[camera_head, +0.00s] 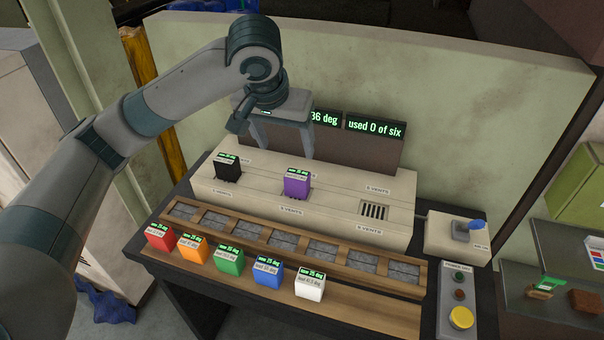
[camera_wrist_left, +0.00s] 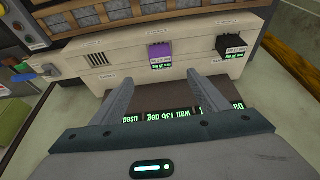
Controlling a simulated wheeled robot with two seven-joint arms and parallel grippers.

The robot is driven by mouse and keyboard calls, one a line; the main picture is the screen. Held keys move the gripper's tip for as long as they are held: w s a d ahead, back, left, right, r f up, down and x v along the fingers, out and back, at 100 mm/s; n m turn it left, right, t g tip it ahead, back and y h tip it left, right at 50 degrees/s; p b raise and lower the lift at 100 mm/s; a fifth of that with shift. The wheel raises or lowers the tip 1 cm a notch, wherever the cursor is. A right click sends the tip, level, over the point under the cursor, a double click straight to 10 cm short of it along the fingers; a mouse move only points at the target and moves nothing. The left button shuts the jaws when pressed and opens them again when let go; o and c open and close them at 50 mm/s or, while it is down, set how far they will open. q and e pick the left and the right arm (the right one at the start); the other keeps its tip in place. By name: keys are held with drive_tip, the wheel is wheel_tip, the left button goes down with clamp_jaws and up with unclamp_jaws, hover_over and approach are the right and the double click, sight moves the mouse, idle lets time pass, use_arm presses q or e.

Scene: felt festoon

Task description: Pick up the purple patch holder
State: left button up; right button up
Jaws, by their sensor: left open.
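The purple patch holder (camera_head: 297,184) stands upright on the middle vent of the cream vent box (camera_head: 338,205). It has a small green display and a white label. It also shows in the left wrist view (camera_wrist_left: 161,51), beyond the fingertips and between their lines. My left gripper (camera_head: 282,152) is open and empty, with its fingers pointing down above the back part of the box. In the head view it is behind and a little left of the purple holder, apart from it. The fingers also show in the left wrist view (camera_wrist_left: 163,82). My right gripper is not in view.
A black holder (camera_head: 227,167) stands on the left vent; the right vent (camera_head: 374,210) is bare. Red, orange, green, blue (camera_head: 268,274) and white holders stand along the front wooden ledge. A dark display panel (camera_head: 350,143) rises behind the box. A switch box (camera_head: 458,236) is at right.

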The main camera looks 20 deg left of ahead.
use_arm(q)
drive_tip(key=p, duration=0.3)
approach(297, 174)
drive_tip(key=x, duration=0.5)
drive_tip(key=shift+s+f, duration=0.15)
drive_tip(key=shift+s, duration=0.15)
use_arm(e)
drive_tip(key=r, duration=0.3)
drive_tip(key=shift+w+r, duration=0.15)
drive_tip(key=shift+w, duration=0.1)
use_arm(q)
drive_tip(key=shift+p, duration=0.3)
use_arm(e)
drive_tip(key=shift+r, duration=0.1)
use_arm(q)
drive_tip(key=shift+w+f, duration=0.15)
drive_tip(key=p+x, duration=0.2)
drive_tip(key=x, duration=0.2)
drive_tip(key=shift+w, duration=0.2)
drive_tip(key=shift+w+f, duration=0.1)
drive_tip(key=shift+f, duration=0.15)
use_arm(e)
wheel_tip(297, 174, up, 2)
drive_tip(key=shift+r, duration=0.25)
